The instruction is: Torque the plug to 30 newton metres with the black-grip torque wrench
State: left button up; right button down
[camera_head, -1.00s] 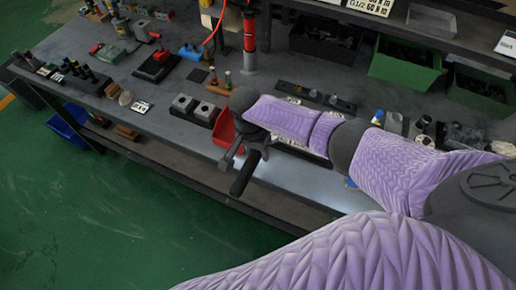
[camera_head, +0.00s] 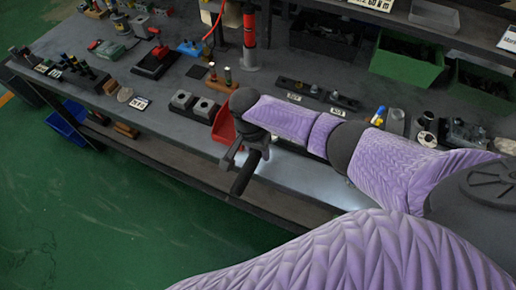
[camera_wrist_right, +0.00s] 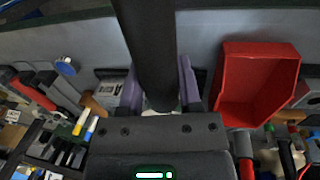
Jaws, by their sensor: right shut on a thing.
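My right gripper (camera_head: 256,148) is shut on the black-grip torque wrench (camera_head: 244,174) at the front edge of the bench. The wrench's dark grip hangs out past the edge, over the floor. In the right wrist view the black grip (camera_wrist_right: 152,45) runs up from between the purple fingers of the right gripper (camera_wrist_right: 160,95). The wrench's head is hidden in both views. I cannot pick out the plug. Two grey blocks (camera_head: 192,106) stand on the bench left of the right gripper. My left gripper is not in view.
A red bin (camera_head: 223,127) stands close beside the right gripper and shows in the wrist view (camera_wrist_right: 256,85). Behind my forearm is a dark rack with fittings (camera_head: 316,95). Green bins (camera_head: 406,62) stand at the back right. Left of the bench is open green floor.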

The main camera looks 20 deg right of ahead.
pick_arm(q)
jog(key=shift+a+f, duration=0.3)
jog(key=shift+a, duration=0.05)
pick_arm(e)
jog(key=shift+f, duration=0.45)
pick_arm(q)
jog(key=shift+b, duration=0.3)
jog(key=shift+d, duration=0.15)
pick_arm(e)
jog(key=shift+w+a, duration=0.1)
jog(key=shift+w, duration=0.05)
jog(key=shift+w+a+m+b, duration=0.35)
jog(key=shift+w+m, duration=0.1)
jog(key=shift+m, duration=0.05)
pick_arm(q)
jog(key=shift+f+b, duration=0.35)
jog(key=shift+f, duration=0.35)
pick_arm(e)
jog(key=shift+w+a+m, duration=0.35)
jog(key=shift+w+m, duration=0.05)
jog(key=shift+w, duration=0.15)
